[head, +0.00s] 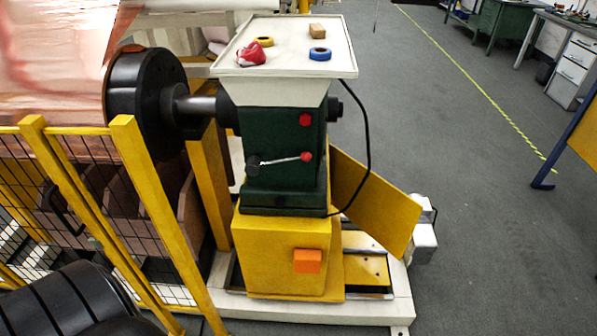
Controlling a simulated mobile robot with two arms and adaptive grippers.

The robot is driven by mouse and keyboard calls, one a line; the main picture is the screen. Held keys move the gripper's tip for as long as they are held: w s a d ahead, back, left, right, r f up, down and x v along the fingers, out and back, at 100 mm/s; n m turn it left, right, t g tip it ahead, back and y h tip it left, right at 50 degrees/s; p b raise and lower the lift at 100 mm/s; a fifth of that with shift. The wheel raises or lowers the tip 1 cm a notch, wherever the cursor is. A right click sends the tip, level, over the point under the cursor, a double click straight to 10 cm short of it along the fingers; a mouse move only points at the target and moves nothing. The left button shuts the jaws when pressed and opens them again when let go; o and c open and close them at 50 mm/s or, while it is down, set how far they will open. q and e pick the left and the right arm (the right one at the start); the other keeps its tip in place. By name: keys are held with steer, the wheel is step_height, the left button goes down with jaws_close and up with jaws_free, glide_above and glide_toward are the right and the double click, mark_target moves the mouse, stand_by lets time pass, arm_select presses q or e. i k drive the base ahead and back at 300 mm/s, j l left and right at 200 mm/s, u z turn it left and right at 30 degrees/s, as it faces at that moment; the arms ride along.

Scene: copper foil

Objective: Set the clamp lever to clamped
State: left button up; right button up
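The clamp lever (281,160) is a thin silver rod on the front of the dark green machine housing (262,134). It lies nearly level, its right end slightly higher. A dark round piece (253,165) is at its left end and a red knob (306,156) at its right end. I cannot tell which end is the pivot, nor see any marking of the clamped position. A second red knob (305,120) sits above it. Neither of my grippers shows in the head view, and nothing touches the lever.
A white tray (287,31) on top holds tape rolls, a red cloth-like item and a small block. A yellow mesh fence (150,190) stands left, beside a black roller end (145,90) and copper foil (55,60). A black cable hangs right of the housing. Grey floor is open at right.

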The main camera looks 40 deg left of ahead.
mark_target(254, 163)
steer(key=u, duration=1.3)
